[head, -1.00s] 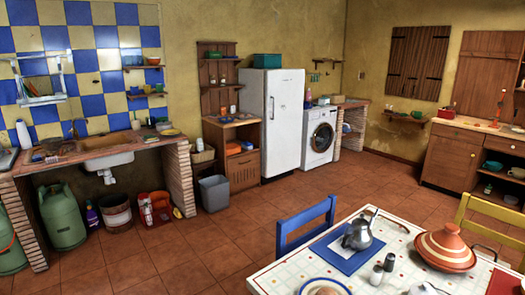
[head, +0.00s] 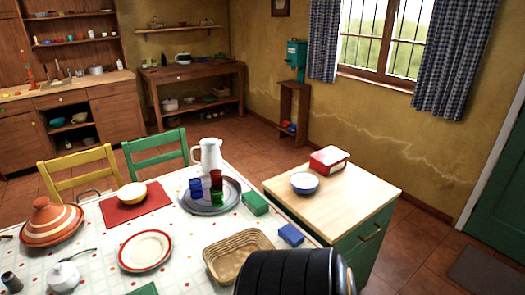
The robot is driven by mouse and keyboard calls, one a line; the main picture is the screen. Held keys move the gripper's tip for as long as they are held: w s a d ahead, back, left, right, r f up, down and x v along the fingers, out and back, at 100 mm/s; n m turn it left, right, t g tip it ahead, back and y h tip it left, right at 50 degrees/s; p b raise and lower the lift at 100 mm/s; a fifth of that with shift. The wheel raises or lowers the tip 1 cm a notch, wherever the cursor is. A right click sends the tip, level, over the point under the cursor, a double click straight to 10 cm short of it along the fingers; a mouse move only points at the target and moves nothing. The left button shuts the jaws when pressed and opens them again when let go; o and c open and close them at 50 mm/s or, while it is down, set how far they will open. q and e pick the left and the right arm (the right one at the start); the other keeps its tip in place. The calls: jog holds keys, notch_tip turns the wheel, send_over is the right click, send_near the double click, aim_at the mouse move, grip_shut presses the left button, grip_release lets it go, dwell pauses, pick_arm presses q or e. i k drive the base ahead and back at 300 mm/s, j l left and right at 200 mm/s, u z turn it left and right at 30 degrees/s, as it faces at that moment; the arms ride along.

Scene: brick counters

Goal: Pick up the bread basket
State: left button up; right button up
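The bread basket (head: 239,250) is a tan woven oval basket. It sits on the white patterned table (head: 95,233) near its front right edge in the head view, and looks empty. A black rounded part of my own arm shows at the bottom of the view, just in front of the basket and slightly covering the table edge. Neither gripper's fingers are in view.
A wood-topped green cabinet (head: 345,197) stands right of the table. Yellow and green chairs are behind.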

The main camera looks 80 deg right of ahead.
aim_at(224, 258)
jog(key=z, duration=2.3)
